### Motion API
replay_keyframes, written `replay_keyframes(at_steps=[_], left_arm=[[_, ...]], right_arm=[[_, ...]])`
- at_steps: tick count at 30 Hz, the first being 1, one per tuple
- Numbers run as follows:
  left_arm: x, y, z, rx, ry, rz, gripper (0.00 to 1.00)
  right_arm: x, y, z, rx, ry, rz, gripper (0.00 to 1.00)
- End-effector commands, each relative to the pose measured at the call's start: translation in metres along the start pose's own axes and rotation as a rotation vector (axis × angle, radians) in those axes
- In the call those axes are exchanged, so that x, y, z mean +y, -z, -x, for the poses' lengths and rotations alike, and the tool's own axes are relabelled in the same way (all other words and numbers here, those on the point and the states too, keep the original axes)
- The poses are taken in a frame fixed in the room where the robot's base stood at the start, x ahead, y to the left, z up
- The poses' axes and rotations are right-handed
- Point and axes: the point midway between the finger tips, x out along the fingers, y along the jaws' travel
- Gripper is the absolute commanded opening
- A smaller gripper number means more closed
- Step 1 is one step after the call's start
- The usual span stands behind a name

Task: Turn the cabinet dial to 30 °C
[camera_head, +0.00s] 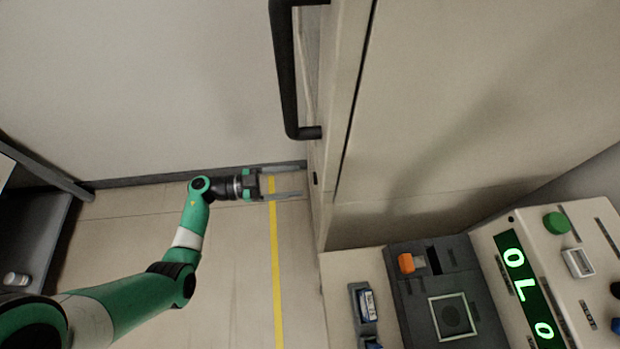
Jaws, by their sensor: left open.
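The tall beige cabinet (460,90) fills the upper right of the head view. Its black bar handle (287,80) stands out on the left side. I cannot make out a temperature dial on the cabinet. My left gripper (302,181) is open and empty, with its two fingers pointing right toward the cabinet's lower left edge. It is below the handle in the picture and apart from it. I cannot tell whether the fingertips touch the cabinet side. My right gripper is not in view.
At lower right, a beige control panel (500,240) carries a green-lit display (528,285) and a green button (556,223). Beside it is a dark device (405,292) with an orange switch (406,263). A yellow floor line (276,270) crosses open floor. A dark shelf (45,225) stands left.

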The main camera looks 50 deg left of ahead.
Motion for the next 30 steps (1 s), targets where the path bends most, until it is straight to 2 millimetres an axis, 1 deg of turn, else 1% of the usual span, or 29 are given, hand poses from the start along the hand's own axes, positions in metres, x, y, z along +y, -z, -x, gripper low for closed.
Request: replay_keyframes(at_steps=[1, 3, 6, 10, 17, 18, 20, 21, 23, 27, 29, 30], left_arm=[[0.001, -0.003, -0.012, 0.001, -0.006, -0.003, 0.72], [0.002, -0.002, -0.026, 0.002, -0.005, -0.002, 0.72], [0.0, -0.001, -0.041, 0.001, -0.002, -0.003, 0.72], [0.0, 0.0, -0.05, 0.001, 0.0, -0.002, 0.72], [-0.001, 0.001, -0.051, 0.001, 0.001, -0.002, 0.72], [-0.001, 0.001, -0.051, 0.001, 0.002, -0.002, 0.68], [-0.001, 0.001, -0.051, 0.001, 0.002, -0.002, 0.57], [-0.001, 0.001, -0.051, 0.001, 0.001, -0.002, 0.5], [-0.001, 0.001, -0.051, 0.001, 0.001, -0.002, 0.39], [-0.001, 0.001, -0.051, 0.001, 0.001, -0.002, 0.14], [-0.001, 0.001, -0.051, 0.001, 0.001, -0.002, 0.03], [-0.001, 0.001, -0.051, 0.001, 0.001, -0.002, 0.0]], right_arm=[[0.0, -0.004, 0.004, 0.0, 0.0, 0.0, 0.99], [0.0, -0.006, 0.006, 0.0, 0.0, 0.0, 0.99], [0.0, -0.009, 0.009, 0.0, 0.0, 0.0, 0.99], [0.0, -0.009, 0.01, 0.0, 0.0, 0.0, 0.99], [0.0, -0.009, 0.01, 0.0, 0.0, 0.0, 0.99], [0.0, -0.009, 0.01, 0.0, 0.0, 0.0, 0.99], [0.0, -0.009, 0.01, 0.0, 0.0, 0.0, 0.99], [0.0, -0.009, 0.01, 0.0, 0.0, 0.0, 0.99], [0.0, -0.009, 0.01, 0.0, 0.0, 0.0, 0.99], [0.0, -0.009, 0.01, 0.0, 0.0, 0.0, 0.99], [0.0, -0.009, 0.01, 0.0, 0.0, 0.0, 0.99], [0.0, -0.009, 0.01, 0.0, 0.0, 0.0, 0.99]])
